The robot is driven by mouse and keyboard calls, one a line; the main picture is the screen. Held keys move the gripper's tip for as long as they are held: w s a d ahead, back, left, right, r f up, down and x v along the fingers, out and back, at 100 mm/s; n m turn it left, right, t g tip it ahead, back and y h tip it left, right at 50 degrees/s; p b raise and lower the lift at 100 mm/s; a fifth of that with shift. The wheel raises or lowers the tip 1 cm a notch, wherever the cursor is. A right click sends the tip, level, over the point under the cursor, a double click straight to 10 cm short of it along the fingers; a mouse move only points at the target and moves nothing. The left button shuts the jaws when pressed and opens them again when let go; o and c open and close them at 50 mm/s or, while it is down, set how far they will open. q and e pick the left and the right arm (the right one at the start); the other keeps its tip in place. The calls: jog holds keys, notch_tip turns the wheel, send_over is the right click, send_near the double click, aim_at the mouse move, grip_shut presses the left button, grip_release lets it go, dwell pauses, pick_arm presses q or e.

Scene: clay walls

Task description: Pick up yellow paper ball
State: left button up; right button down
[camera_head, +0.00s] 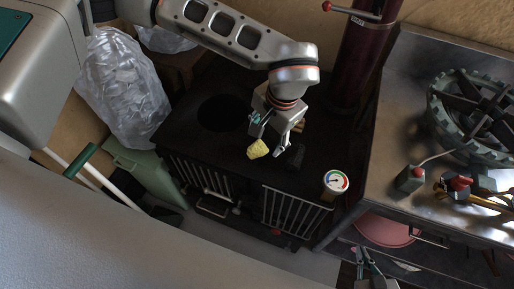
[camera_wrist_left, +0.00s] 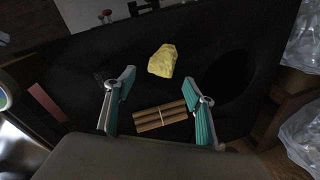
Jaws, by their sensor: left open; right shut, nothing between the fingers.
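The yellow paper ball (camera_head: 257,149) is a crumpled lump on the black stove top (camera_head: 185,133), near its front edge. In the left wrist view the ball (camera_wrist_left: 163,60) lies just beyond the fingertips, roughly centred between them and not touching either. My left gripper (camera_head: 274,132) is open above the stove, close beside the ball; its teal-padded fingers also show in the left wrist view (camera_wrist_left: 158,84), with nothing gripped. My right gripper (camera_head: 369,262) is shut and empty at the bottom of the head view, away from the ball.
A bundle of brown sticks (camera_wrist_left: 160,117) lies on the stove below the left fingers. A small black object (camera_head: 295,156) sits right of the ball. A round gauge (camera_head: 335,182) is at the front right corner. A dark red pipe (camera_head: 355,55) rises behind. A metal bench (camera_head: 400,130) stands right.

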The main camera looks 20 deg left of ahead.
aim_at(263, 144)
pick_arm(q)
jog(key=x, duration=0.4)
jog(key=shift+w+b, duration=0.1)
jog(key=shift+b, duration=0.2)
jog(key=c, duration=0.8)
jog(key=shift+r, duration=0.1)
jog(key=shift+c, duration=0.2)
